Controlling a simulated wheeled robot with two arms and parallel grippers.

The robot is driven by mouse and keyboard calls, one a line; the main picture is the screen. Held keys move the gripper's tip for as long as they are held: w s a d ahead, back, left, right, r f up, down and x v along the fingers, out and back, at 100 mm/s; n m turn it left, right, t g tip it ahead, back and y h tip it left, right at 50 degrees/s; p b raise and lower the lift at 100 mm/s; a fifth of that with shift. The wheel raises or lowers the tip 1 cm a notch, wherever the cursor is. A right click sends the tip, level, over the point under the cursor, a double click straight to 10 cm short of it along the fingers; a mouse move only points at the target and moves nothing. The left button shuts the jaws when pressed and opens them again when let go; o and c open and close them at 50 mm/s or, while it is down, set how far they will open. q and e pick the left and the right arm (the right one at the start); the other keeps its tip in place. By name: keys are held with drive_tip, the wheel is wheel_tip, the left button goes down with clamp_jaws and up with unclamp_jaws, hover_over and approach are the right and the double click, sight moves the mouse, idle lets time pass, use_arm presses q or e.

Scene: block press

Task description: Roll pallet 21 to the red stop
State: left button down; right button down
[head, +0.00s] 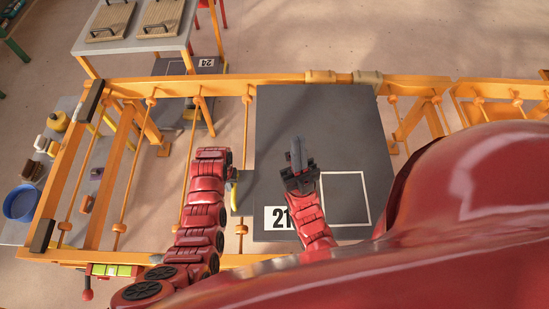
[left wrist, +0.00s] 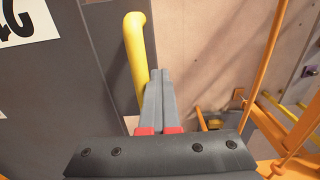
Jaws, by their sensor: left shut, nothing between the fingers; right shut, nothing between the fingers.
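Pallet 21 is a dark grey board (head: 300,115) with a white "21" label (head: 276,217) and a white square outline, lying across the orange roller frame. A yellow handle (head: 234,192) stands at its left edge. In the left wrist view the handle (left wrist: 136,55) is a bent yellow bar beside the board (left wrist: 60,85). My left gripper (left wrist: 161,74) is shut and empty, close beside the handle; I cannot tell whether they touch. In the head view my left wrist mostly hides its fingers. My right gripper (head: 297,150) is shut and empty above the board. I cannot make out a red stop.
The orange roller frame (head: 340,79) extends left with bare rollers to dark end blocks (head: 43,235). A box with green panels and a red knob (head: 87,294) sits at its front left. A table with trays (head: 155,43) and a board labelled 24 (head: 206,62) are behind.

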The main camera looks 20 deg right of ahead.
use_arm(q)
drive_tip(key=shift+s+d, duration=0.25)
drive_tip(key=shift+d, duration=0.45)
drive_tip(key=shift+s+d, duration=0.25)
drive_tip(key=shift+d, duration=0.45)
drive_tip(key=shift+s+d, duration=0.25)
drive_tip(key=shift+d, duration=0.45)
